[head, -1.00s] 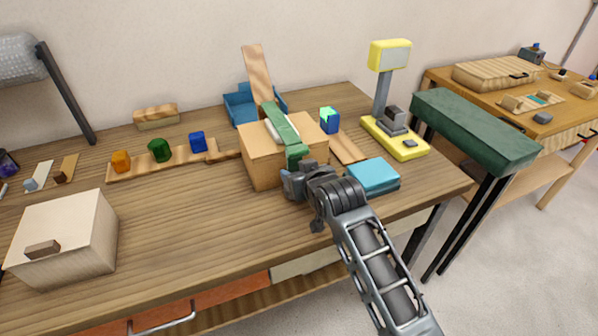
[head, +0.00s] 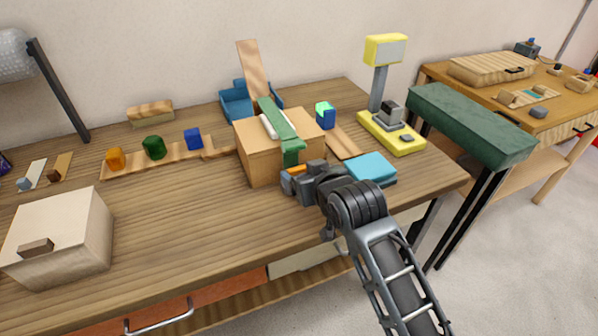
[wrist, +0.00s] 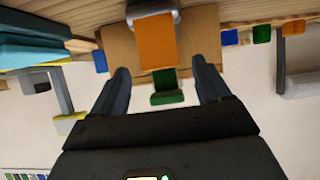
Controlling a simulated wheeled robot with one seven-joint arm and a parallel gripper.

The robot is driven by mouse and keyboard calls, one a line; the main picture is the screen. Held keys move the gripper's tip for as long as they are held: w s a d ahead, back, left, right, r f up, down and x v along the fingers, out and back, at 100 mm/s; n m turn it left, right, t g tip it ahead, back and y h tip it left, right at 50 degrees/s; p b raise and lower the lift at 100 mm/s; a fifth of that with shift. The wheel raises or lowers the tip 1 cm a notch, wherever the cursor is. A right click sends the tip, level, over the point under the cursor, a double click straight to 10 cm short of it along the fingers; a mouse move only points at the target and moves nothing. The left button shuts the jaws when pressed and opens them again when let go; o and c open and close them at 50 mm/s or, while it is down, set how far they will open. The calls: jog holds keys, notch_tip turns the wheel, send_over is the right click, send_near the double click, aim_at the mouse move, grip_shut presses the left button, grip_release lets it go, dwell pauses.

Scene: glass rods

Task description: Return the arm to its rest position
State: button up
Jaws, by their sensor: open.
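My gripper (head: 292,178) is over the front right part of the desk, in front of the cardboard-coloured box (head: 258,166). In the wrist view my gripper (wrist: 163,75) shows two dark fingers spread apart with nothing held between them. The box (wrist: 119,48) appears beyond the fingers, with an orange piece (wrist: 156,42) and a green piece (wrist: 167,88) seen through the gap. In the head view the green strip (head: 281,130) lies across the box top beside a white rod (head: 268,127). My arm reaches in from the lower right.
A light-blue block (head: 370,167) lies close to the right of my wrist. A yellow stand (head: 392,135) and a dark green bench (head: 470,122) are farther right. A pale box (head: 60,238) stands at left. The desk's front middle (head: 190,220) is clear.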

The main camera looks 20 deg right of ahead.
jog(key=shift+s+r, duration=0.35)
jog(key=shift+s, duration=0.3)
jog(key=s+f+t, duration=0.1)
jog(key=s+f, duration=0.2)
jog(key=s, duration=0.9)
jog(key=s+f, duration=0.3)
jog(key=s, duration=0.9)
jog(key=s+r, duration=0.5)
jog(key=s, duration=0.5)
jog(key=s+r+t, duration=0.1)
jog(key=s+r, duration=0.4)
jog(key=s, duration=0.5)
jog(key=shift+s+d+r, duration=0.15)
jog(key=shift+s+r, duration=0.15)
jog(key=shift+s, duration=0.1)
jog(key=shift+o, duration=0.3)
